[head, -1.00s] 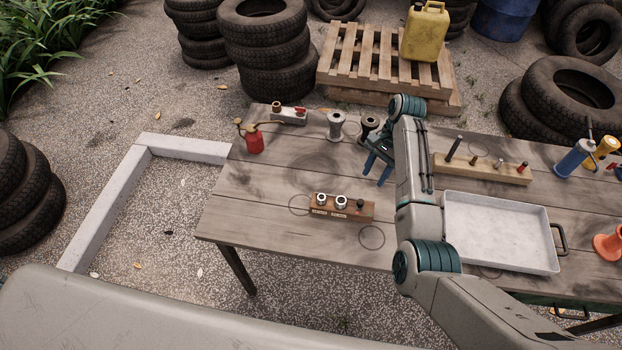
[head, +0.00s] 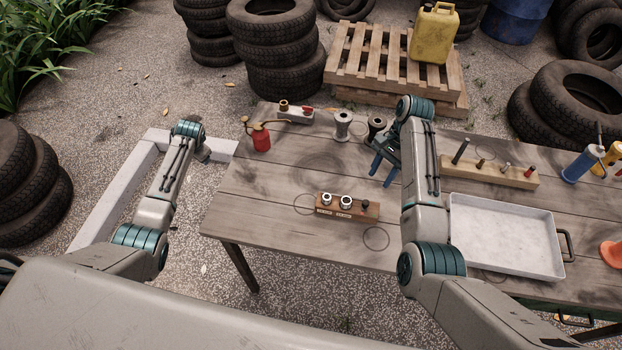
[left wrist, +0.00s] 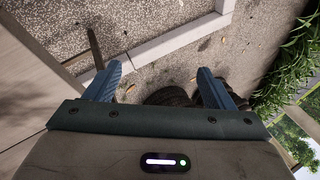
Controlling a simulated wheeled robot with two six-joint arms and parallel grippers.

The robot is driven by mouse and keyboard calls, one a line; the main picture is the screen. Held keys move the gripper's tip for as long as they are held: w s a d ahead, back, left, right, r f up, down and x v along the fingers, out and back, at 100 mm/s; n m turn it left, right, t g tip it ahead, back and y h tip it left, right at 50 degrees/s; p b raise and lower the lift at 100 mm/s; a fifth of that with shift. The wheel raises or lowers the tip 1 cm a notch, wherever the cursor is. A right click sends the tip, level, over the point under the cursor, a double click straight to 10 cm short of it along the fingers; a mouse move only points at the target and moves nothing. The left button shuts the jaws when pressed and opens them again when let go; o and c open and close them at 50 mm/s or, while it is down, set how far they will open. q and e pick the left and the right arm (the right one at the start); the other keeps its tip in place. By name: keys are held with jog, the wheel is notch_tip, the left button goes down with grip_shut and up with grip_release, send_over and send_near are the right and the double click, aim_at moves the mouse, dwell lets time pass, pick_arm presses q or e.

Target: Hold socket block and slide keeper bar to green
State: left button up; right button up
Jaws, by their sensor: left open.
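A brown wooden block (head: 347,207) with two silver rings, a dark knob and pale labels lies near the front edge. I cannot tell for sure which is the socket block; no green mark or keeper bar is clear. My left gripper (left wrist: 160,78) is open and empty, off the table's left side over the gravel. My right gripper (head: 381,179) is open and empty, its blue fingers over the table behind the wooden block.
A red oil can (head: 261,139) stands beside the grey block. A pale spool (head: 342,127) and a dark spool (head: 376,126) stand at the back. A metal tray (head: 505,240) and a peg rack (head: 490,171) are at right. The table's left part is mostly clear.

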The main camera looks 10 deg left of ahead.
pick_arm(q)
jog(key=w+d+r, duration=0.1)
jog(key=w+r, duration=0.2)
jog(key=r, duration=0.3)
jog(key=m+g+h, duration=0.4)
jog(key=m+h, duration=0.5)
jog(key=m, duration=0.5)
send_near(324, 196)
jog(key=x, duration=1.3)
jog(key=shift+c, duration=0.5)
